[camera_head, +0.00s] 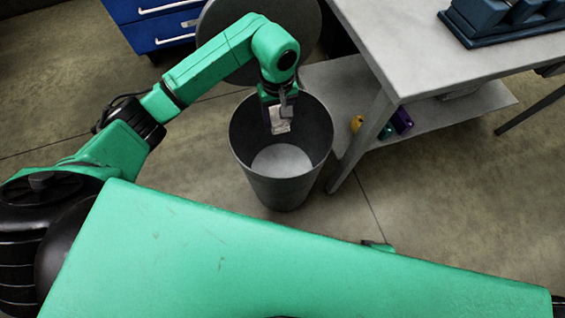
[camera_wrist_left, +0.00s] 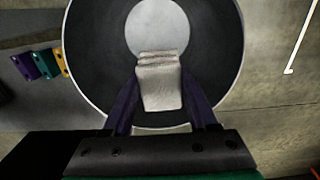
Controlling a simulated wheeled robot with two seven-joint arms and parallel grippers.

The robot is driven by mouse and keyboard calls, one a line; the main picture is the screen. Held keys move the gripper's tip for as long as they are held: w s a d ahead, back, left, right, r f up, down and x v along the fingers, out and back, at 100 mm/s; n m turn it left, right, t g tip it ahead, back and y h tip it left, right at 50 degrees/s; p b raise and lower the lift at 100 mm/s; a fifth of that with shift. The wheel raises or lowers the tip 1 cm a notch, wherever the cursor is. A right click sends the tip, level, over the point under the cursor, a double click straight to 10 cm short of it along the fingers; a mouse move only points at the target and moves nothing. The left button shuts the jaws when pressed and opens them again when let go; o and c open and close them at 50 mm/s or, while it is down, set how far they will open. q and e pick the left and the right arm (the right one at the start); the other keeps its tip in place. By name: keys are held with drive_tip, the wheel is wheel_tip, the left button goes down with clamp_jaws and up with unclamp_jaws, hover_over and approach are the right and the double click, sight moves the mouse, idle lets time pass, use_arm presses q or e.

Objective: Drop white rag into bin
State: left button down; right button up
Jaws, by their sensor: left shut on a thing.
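The white rag (camera_head: 280,121) hangs from my left gripper (camera_head: 281,98) over the open mouth of the grey bin (camera_head: 276,185). In the left wrist view, the rag (camera_wrist_left: 160,82) sits between the two fingers of my left gripper (camera_wrist_left: 160,85), which is shut on it. The bin's rim (camera_wrist_left: 238,40) surrounds the rag in that view, and the pale bin floor (camera_wrist_left: 157,25) shows beyond it. The bin stands upright on the floor and looks empty. My right gripper is not in view.
A grey table (camera_head: 430,55) with a lower shelf (camera_head: 440,115) stands right of the bin, one leg close to it. Yellow, green and purple items (camera_head: 402,122) lie on the shelf. A blue drawer cabinet (camera_head: 155,22) and a round grey lid-like disc (camera_head: 300,40) are behind.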

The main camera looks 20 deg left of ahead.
use_arm(q)
drive_tip(key=shift+f, duration=0.25)
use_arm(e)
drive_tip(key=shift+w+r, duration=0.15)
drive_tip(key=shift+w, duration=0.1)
use_arm(q)
drive_tip(key=shift+c, duration=0.5)
unclamp_jaws()
drive_tip(key=shift+r, duration=0.15)
wheel_tip(320, 180, up, 14)
drive_tip(key=p, duration=0.1)
drive_tip(key=shift+r, duration=0.15)
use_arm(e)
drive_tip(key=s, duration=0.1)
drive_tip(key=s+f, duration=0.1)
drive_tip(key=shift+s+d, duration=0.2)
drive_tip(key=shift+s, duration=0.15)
